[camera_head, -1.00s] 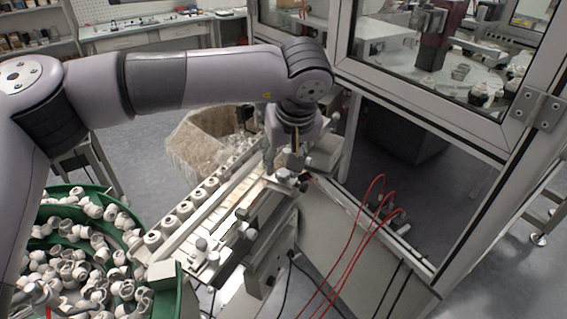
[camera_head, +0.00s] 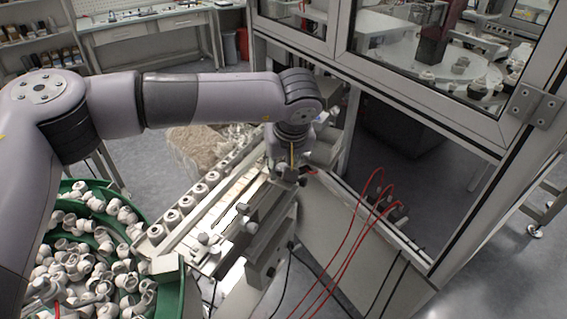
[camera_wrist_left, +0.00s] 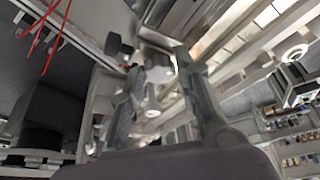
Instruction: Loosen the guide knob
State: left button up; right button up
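My left gripper (camera_head: 287,172) reaches down at the far end of the guide rail assembly (camera_head: 228,218). In the left wrist view its two dark fingers (camera_wrist_left: 161,80) are spread apart. A grey knob (camera_wrist_left: 159,68) shows between or just beyond the fingertips, with a pale round end (camera_wrist_left: 152,112) near it. I cannot tell whether either finger touches the knob. In the head view the gripper hides that knob. Other dark knobs, such as one at the near end (camera_head: 203,238) and one on the rail side (camera_head: 243,209), sit along the assembly. My right gripper is not in view.
A row of white caps (camera_head: 186,202) lies on the track left of the rail. A green bowl feeder (camera_head: 172,290) full of caps stands at lower left. A framed glass enclosure (camera_head: 400,90) and red hoses (camera_head: 352,232) are close on the right.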

pick_arm(q)
grip_shut()
